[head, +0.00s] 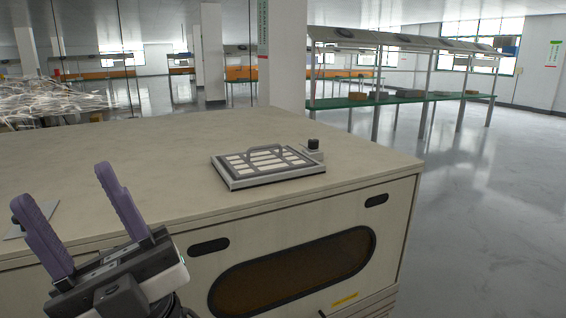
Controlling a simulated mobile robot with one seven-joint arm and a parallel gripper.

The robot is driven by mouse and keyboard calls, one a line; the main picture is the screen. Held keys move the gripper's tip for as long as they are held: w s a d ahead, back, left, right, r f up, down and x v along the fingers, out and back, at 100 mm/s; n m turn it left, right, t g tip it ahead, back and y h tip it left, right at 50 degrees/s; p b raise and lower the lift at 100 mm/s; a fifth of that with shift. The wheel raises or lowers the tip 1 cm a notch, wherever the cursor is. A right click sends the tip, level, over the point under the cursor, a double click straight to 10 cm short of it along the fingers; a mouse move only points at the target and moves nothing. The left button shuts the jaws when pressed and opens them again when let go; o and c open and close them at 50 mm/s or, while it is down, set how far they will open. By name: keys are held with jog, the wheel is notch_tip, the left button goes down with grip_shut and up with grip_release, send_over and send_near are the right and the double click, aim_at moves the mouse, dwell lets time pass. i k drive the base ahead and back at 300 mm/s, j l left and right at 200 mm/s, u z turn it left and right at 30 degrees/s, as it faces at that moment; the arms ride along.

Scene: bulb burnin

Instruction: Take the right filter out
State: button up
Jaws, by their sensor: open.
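The right filter (237,180) is a flat grey-framed panel with pale slats and a raised handle (266,150) across its top. It lies on top of the cream cabinet (140,140), towards its right end; how deep it is seated cannot be told. A black knob on a small plate (313,146) is at its far right corner. My gripper (68,190), with two purple fingers, is at the lower left, in front of the cabinet. Its fingers are apart with nothing between them, well to the left of the filter.
Another small plate with a dark knob (22,232) is partly visible at the left edge, near my gripper. A pale wiry bundle (50,100) is at the far left. Pillars and green benches (400,98) stand behind.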

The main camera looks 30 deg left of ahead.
aim_at(258, 161)
jog(key=i+j+u, duration=0.6)
jog(key=i+j, duration=0.05)
jog(key=j, duration=0.15)
